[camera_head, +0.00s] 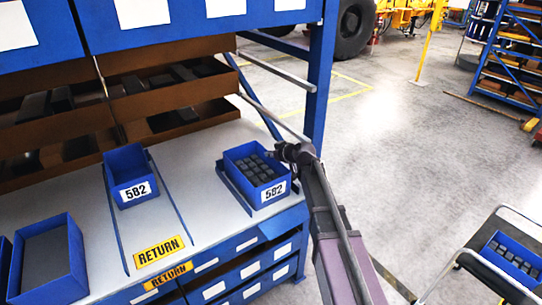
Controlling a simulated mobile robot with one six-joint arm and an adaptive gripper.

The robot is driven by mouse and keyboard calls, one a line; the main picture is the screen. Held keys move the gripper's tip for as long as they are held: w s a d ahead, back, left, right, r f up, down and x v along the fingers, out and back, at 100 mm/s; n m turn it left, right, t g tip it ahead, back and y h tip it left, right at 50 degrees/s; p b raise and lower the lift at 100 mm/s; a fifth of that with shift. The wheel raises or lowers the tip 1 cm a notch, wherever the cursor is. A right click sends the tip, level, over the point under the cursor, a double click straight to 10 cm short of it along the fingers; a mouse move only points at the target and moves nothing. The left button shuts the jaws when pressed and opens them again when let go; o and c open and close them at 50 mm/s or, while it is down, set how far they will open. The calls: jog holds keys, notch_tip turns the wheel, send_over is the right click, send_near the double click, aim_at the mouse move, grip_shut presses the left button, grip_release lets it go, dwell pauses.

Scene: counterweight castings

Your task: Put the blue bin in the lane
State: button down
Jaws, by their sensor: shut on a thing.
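A blue bin (231,174) with a white 582 label and dark blocks inside is at the right end of the grey shelf. My gripper (291,153) is shut on this bin at its right back side; the fingertips are small and partly hidden. A blue rail (236,191) runs along the bin's left side. Whether the bin rests on the shelf or is slightly above it, I cannot tell. Another blue bin (122,165), also labelled 582 and seemingly empty, sits left of it in the lane (158,222) marked RETURN, between two thin blue rails.
Brown trays (170,92) with dark parts are behind the shelf. A blue rack post (318,75) rises behind my gripper. A cart (492,278) with a loaded blue bin stands lower right. The floor between is clear.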

jog(key=c, duration=0.7)
grip_release()
jog(key=shift+c, duration=0.2)
jog(key=shift+r, duration=0.1)
jog(key=p+v, duration=0.5)
jog(key=v, duration=0.7)
jog(key=shift+p, duration=0.4)
